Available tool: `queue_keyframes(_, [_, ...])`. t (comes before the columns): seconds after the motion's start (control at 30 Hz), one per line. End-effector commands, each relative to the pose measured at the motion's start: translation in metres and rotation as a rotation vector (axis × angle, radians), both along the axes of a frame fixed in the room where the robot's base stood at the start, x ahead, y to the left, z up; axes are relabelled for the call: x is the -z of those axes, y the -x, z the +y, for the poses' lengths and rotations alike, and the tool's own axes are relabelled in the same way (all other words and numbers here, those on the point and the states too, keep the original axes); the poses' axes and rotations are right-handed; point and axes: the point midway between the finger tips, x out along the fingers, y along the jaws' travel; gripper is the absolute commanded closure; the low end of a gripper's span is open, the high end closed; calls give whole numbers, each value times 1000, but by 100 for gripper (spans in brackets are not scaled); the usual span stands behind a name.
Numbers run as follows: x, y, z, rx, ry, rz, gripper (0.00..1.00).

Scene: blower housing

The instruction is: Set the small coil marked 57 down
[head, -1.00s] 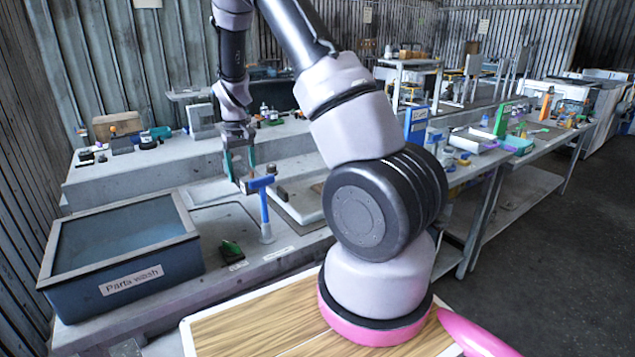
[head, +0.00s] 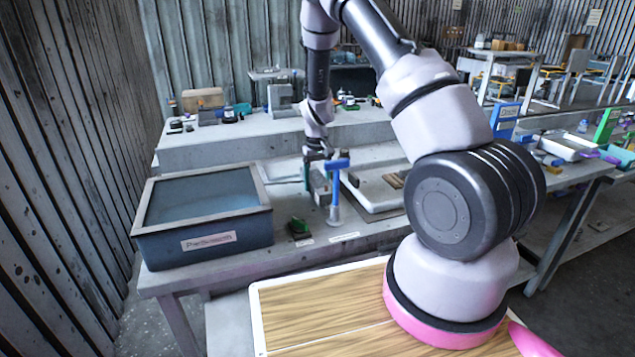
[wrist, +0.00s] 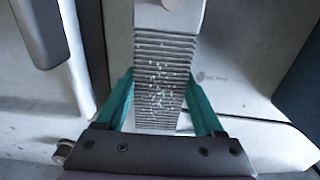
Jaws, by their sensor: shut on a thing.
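My gripper (head: 320,186) is over the grey bench, right of the parts wash basin and beside a blue upright stand (head: 335,190). In the wrist view, its teal fingers (wrist: 161,104) are shut on the small coil (wrist: 163,75), a grey block with fine ridges and pale specks. The coil also shows as a small grey piece between the fingers in the head view (head: 319,190). No number 57 can be read on it. I cannot tell whether its lower end touches the bench.
The parts wash basin (head: 206,240) stands on the bench at left. A pale tray (head: 375,198) lies to the right. A raised shelf (head: 235,140) with several items runs behind.

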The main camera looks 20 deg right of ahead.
Motion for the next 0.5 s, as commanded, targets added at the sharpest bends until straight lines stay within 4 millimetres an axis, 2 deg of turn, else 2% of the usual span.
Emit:
queue_keyframes(0.2, [3, 0, 0, 0, 0, 0, 100])
queue_keyframes(0.23, [3, 0, 0, 0, 0, 0, 19])
queue_keyframes(0.27, [3, 0, 0, 0, 0, 0, 7])
queue_keyframes(0.3, [3, 0, 0, 0, 0, 0, 0])
queue_keyframes(0.5, [2, 0, 0, 0, 0, 0, 0])
